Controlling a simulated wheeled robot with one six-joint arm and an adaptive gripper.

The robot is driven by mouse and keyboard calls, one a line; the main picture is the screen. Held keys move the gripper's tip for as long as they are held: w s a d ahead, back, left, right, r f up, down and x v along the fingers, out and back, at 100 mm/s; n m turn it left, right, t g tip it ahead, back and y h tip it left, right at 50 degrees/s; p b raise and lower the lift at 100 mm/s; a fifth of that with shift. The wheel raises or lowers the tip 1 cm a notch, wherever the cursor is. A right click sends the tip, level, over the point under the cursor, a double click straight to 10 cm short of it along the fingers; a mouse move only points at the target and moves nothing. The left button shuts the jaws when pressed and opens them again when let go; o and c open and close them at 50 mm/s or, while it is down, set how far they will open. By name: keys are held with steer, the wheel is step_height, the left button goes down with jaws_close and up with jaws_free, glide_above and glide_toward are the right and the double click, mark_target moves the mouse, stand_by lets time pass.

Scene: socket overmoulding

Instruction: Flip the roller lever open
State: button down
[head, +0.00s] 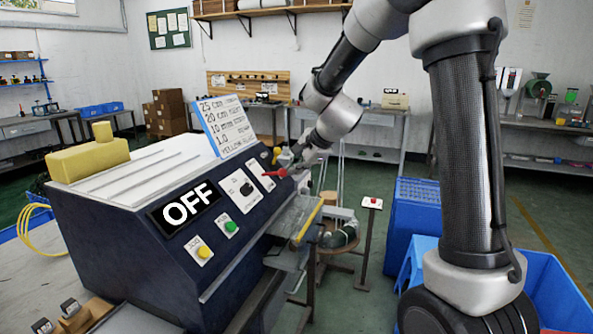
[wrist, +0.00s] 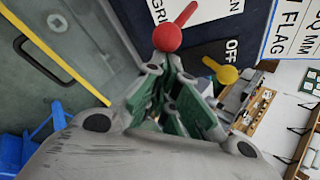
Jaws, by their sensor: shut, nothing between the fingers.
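The dark blue machine (head: 150,250) stands at the left in the head view, with a white-lettered OFF display on its sloped front. A lever with a red ball knob (head: 280,171) projects at the right end of its panel; the red ball (wrist: 167,38) also shows in the wrist view. I cannot tell which is the roller lever. My gripper (wrist: 178,95) is shut and empty, its fingertips just below the red ball in the wrist picture; contact is unclear. In the head view my gripper (head: 300,162) is beside the panel's right end.
A metal outfeed shelf with a yellow edge (head: 308,222) juts from the machine's front below my gripper. A post with a red button (head: 373,202) stands to the right. Blue bins (head: 555,275) are at the lower right. Open floor lies behind the machine.

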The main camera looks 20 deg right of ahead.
steer(key=shift+w+a+r+g+h, duration=0.1)
steer(key=shift+r+g+h, duration=0.2)
steer(key=shift+r, duration=0.05)
steer(key=w+a+r+n+g+h, duration=0.1)
steer(key=w+a+r+g+h, duration=0.2)
steer(key=r+g+h, duration=0.2)
steer(key=shift+a+r+h, duration=0.4)
steer(key=shift+r+h, duration=0.05)
steer(key=shift+h, duration=0.15)
stand_by(0.3)
steer(key=shift+r, duration=0.8)
